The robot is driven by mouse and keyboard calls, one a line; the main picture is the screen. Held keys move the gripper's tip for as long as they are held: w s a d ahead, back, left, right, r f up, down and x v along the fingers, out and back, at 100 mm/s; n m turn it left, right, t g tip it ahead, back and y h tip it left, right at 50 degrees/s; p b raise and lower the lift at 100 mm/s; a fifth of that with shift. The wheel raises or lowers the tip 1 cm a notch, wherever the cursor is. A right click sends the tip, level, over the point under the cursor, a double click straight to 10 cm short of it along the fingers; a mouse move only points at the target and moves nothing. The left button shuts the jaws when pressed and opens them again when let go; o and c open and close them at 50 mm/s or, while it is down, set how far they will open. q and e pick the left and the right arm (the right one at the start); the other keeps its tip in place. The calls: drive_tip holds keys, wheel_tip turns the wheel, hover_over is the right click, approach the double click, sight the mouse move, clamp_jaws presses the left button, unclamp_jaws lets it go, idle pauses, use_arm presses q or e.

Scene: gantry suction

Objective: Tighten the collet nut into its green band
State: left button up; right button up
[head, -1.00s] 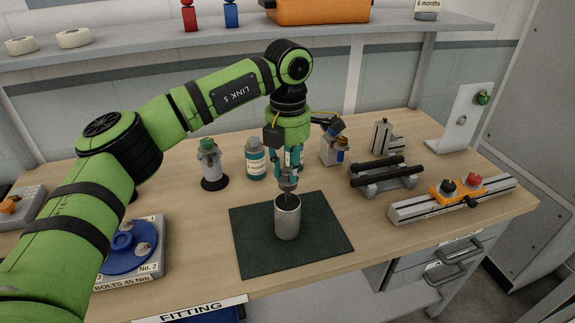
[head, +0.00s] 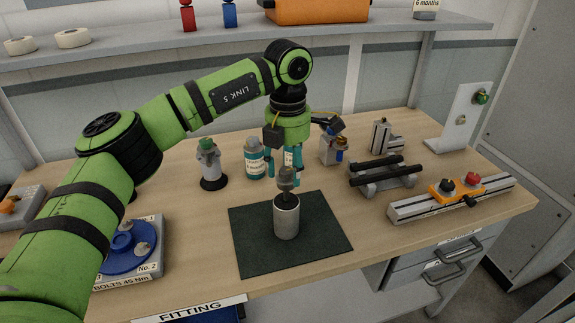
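A silver metal cylinder (head: 286,222) stands upright on a dark green mat (head: 251,252). A dark stem rises from its top and carries a grey rounded nut-like piece (head: 287,178), which I take for the collet nut. My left gripper (head: 284,170) points straight down over it, with its teal fingers spread to either side. The fingers look apart from the nut, though the depth between them is hard to judge. No green band can be made out on the nut or cylinder. My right gripper is not in view.
A grey device with a green top (head: 208,160) and a labelled bottle (head: 254,160) stand close on the left. A black-barred stand (head: 385,175) and a rail with knobs (head: 455,195) are on the right. A blue bolt tray (head: 122,250) is front left. The mat's front is clear.

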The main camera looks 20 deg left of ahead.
sight(288, 171)
use_arm(q)
wheel_tip(288, 171, up, 12)
idle(0.6)
